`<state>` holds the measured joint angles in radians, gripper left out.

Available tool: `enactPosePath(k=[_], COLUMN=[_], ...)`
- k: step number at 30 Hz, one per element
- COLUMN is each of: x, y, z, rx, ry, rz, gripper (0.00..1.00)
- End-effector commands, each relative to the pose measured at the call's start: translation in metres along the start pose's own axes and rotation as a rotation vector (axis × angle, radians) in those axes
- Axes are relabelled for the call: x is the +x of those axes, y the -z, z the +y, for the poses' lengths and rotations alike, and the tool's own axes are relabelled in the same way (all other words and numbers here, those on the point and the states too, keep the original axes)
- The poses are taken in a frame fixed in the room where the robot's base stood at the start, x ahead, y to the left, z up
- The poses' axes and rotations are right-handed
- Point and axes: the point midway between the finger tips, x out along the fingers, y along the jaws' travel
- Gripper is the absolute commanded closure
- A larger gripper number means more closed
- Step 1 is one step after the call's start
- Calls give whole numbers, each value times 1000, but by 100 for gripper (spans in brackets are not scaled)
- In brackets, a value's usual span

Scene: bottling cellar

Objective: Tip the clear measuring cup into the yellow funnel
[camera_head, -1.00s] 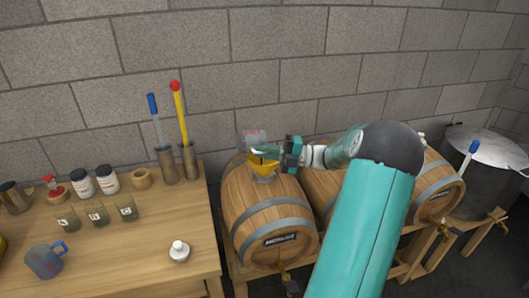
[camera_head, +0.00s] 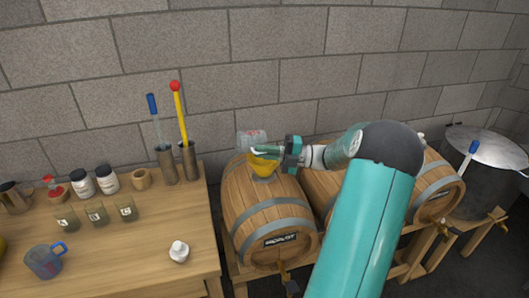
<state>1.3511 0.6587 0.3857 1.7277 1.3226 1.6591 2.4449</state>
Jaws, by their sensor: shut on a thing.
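The yellow funnel (camera_head: 263,167) sits on top of the leftmost barrel. A clear measuring cup (camera_head: 249,142) with red markings is just above the funnel, tilted to the left. My gripper (camera_head: 268,151) reaches in from the right and is shut on this cup. Its fingers partly cover the cup and the funnel's rim. I cannot tell whether any liquid is running from the cup.
The leftmost barrel (camera_head: 270,212) lies on a wooden rack beside other barrels. A wooden table (camera_head: 125,255) at left holds a blue-handled jug (camera_head: 44,260), several small jars, a white-capped bottle (camera_head: 179,251) and two metal cylinders with tools. A steel vat (camera_head: 485,160) stands at far right.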

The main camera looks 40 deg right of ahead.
Motion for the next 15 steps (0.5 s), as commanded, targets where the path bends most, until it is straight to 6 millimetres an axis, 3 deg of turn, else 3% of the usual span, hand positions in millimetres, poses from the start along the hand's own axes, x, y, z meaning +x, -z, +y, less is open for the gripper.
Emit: enactPosePath(k=[5, 15], x=[3, 6], y=[1, 2], z=[9, 25], rx=[-75, -287], ry=[168, 673], rz=[3, 0], gripper=[100, 100])
